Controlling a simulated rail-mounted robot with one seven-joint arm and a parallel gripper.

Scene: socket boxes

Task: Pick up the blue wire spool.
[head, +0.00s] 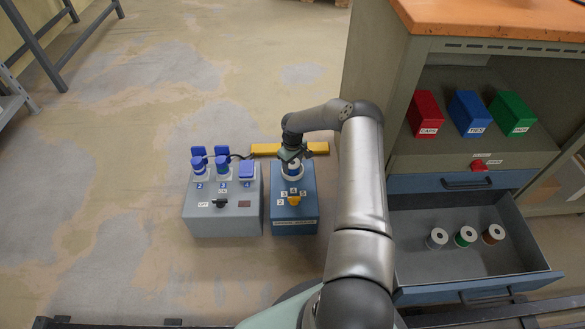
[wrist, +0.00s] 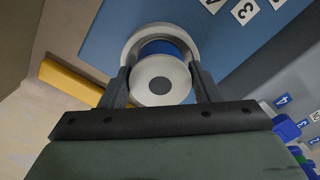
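The blue wire spool (wrist: 160,80) has pale flanges and a blue winding. It sits at a white round socket (wrist: 128,48) on top of the blue box (head: 294,222). In the head view the spool (head: 293,168) is partly hidden under my gripper (head: 292,160). In the wrist view my gripper (wrist: 161,85) has one finger on each side of the spool, both seeming to touch its edges. I see no clear gap between the spool and the socket.
A grey box (head: 222,215) with blue plugs stands close on the left. A yellow bar (head: 265,149) lies behind the boxes. An open drawer (head: 415,262) at right holds a white, a green and a brown spool. Red, blue and green bins sit on the shelf.

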